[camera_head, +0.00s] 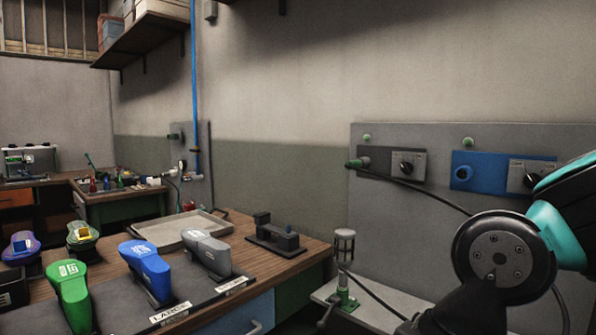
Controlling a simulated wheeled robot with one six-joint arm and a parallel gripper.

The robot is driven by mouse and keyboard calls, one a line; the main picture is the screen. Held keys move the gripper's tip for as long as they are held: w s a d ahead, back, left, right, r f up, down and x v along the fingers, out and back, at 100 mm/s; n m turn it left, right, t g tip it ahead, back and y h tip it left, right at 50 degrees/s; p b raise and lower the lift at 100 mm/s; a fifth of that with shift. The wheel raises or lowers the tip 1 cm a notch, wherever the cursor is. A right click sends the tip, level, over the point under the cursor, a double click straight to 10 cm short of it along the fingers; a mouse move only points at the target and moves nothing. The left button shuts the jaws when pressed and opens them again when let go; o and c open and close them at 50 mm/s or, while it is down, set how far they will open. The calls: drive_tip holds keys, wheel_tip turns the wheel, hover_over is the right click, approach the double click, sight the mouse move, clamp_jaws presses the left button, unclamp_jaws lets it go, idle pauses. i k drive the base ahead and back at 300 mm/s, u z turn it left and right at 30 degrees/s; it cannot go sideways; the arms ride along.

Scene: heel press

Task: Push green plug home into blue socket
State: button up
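A green plug (355,163) sits at the left edge of a dark grey socket plate on the grey wall panel; a black cable runs from it down to the right. A blue socket (463,173) with a round opening is on a blue plate to its right, and I see no plug in it. A second green fitting (346,297) stands on a low grey shelf under a pale cylinder, with a black cable near it. My arm, dark with teal, fills the lower right in front of the panel. My gripper cannot be seen.
A wooden bench at left bears a mat with green (70,295), blue (148,268) and grey (207,250) handled tools, a grey tray (183,232) and a dark fixture (275,236). Black switch knobs (406,166) sit beside the sockets. Loose cable hangs before the panel.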

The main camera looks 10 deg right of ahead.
sight(356, 163)
drive_tip(key=u, duration=0.75)
drive_tip(key=k, duration=1)
drive_tip(key=u, duration=0.95)
drive_tip(key=i, duration=1.7)
drive_tip(key=z, duration=0.85)
drive_tip(key=i, duration=0.75)
drive_tip(key=z, duration=1.2)
drive_tip(key=i, duration=0.35)
drive_tip(key=z, duration=0.3)
